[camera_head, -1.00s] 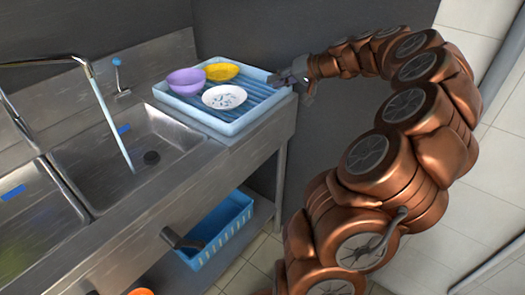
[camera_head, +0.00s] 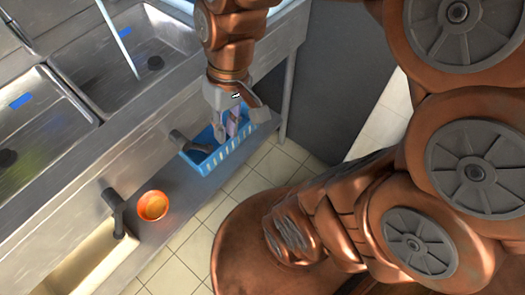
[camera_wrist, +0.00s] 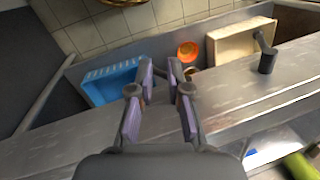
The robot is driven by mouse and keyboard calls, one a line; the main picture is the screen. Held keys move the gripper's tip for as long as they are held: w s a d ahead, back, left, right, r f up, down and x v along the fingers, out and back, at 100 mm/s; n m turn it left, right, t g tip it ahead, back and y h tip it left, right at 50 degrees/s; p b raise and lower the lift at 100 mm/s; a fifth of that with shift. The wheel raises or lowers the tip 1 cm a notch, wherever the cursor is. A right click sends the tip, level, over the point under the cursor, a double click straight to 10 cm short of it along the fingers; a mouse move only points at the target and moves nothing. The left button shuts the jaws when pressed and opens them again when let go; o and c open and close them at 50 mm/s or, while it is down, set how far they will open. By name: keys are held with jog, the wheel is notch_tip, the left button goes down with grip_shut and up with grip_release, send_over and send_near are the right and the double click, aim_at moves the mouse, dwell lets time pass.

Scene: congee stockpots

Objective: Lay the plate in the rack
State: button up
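My gripper (camera_head: 226,135) hangs in front of the sink counter's edge, over the blue basket in the head view. In the wrist view its two purple-padded fingers (camera_wrist: 161,76) stand apart with nothing between them. An orange round dish (camera_head: 152,205), more like a bowl, sits on the lower shelf. It also shows beyond the fingertips in the wrist view (camera_wrist: 188,50). Only a light blue edge of the upper tray (camera_head: 182,5) shows at the top of the head view. The white plate and other dishes seen in it earlier are out of view now.
The blue basket (camera_head: 205,163) stands on the lower shelf (camera_head: 185,205), with a beige bin (camera_head: 95,255) at its other end. Dark drain pipes (camera_head: 118,212) hang between. The steel counter (camera_wrist: 80,140) edge lies close under my gripper. Tiled floor (camera_head: 265,165) is clear.

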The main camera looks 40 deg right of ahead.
jog(key=s+d+f+g+h, duration=0.1)
jog(key=s+d+f+h, duration=0.1)
jog(key=s, duration=0.6)
jog(key=shift+s+d+f, duration=0.2)
jog(key=shift+s+f, duration=0.1)
notch_tip(320, 180, up, 11)
jog(key=p, duration=1)
jog(key=shift+w, duration=0.15)
jog(key=shift+f, duration=0.15)
